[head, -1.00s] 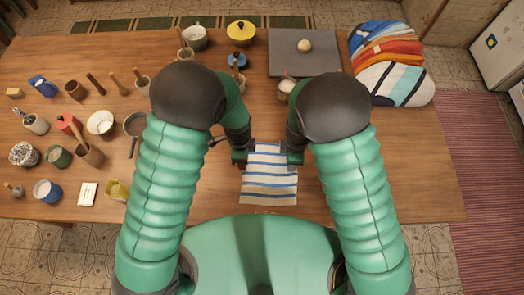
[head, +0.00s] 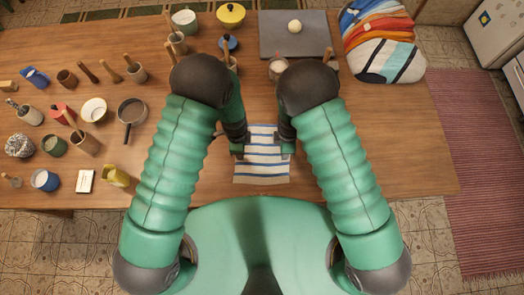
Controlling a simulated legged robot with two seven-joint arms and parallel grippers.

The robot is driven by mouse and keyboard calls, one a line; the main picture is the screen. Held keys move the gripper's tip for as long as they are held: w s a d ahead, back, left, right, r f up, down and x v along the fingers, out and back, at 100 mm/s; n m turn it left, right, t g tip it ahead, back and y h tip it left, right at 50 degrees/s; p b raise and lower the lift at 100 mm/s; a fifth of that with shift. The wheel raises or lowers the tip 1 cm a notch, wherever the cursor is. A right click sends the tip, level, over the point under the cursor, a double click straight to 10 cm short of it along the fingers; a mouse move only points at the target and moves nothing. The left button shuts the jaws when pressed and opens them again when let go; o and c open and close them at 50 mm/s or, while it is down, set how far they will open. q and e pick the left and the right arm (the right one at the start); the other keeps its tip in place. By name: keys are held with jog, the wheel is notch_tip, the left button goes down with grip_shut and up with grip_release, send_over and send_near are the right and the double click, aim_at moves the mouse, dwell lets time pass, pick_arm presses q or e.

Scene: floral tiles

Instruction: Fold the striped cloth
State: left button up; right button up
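The striped cloth (head: 262,166), white with blue stripes, lies flat on the table near its front edge, between my two grippers. It looks spread out, with its stripes running left to right. My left gripper (head: 238,149) is at the cloth's left edge, about midway along it. My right gripper (head: 287,148) is at the right edge at about the same height. Both point down close to the cloth. The fingertips are small and dark, so I cannot tell whether they are open or whether they hold the fabric.
A grey board (head: 278,43) with a pale ball (head: 295,27) lies behind my arms. Several cups, pots and tools crowd the left, including a dark pan (head: 132,111). The table's right front is clear.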

pick_arm(q)
jog(key=shift+d, duration=0.2)
jog(key=c, duration=0.3)
pick_arm(e)
jog(key=shift+s+d+f, duration=0.1)
jog(key=shift+d, duration=0.15)
jog(key=c, duration=0.3)
pick_arm(q)
jog(key=shift+a, duration=0.2)
grip_shut()
pick_arm(e)
jog(key=shift+a, duration=0.2)
grip_shut()
pick_arm(q)
jog(key=shift+f, duration=0.1)
pick_arm(e)
jog(key=shift+s, duration=0.1)
